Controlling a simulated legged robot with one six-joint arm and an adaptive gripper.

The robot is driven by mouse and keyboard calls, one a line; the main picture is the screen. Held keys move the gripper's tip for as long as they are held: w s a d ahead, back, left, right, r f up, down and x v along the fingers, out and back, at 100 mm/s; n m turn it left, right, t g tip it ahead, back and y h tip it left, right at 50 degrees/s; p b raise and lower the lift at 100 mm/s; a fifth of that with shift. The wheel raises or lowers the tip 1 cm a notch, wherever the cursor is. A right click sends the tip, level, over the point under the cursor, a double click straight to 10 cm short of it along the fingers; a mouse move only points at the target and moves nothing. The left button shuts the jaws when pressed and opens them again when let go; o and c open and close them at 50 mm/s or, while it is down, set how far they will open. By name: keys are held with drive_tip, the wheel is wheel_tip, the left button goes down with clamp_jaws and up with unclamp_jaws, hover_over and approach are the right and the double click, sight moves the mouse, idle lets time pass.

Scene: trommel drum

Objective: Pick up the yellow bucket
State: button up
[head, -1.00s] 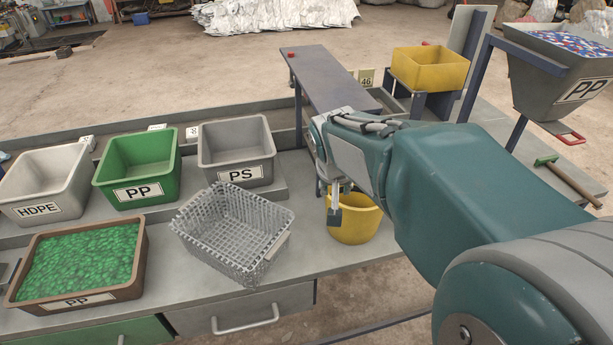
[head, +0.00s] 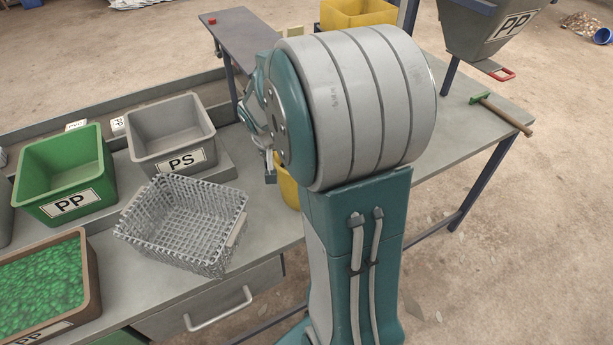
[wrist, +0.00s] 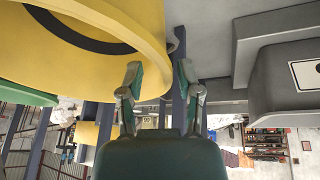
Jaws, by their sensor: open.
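The yellow bucket (head: 288,188) stands on the grey bench, mostly hidden behind my arm in the head view. In the wrist view the bucket (wrist: 105,55) is large and close at the upper left, with a dark curved line on it. My gripper (wrist: 160,78) is open, its two fingers apart. The left finger overlaps the bucket's edge in the picture and the right finger lies past it. I cannot tell whether the bucket's wall is between the fingers or whether they touch it. In the head view my gripper (head: 270,165) is just left of the bucket, partly hidden.
A grey wire basket (head: 180,222) stands left of the bucket. The grey PS bin (head: 172,135) and green PP bin (head: 65,175) are behind it. A brown tray of green flakes (head: 92,262) is at front left.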

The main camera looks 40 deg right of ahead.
drive_tip(key=x, duration=0.3)
drive_tip(key=shift+d+f, duration=0.1)
clamp_jaws()
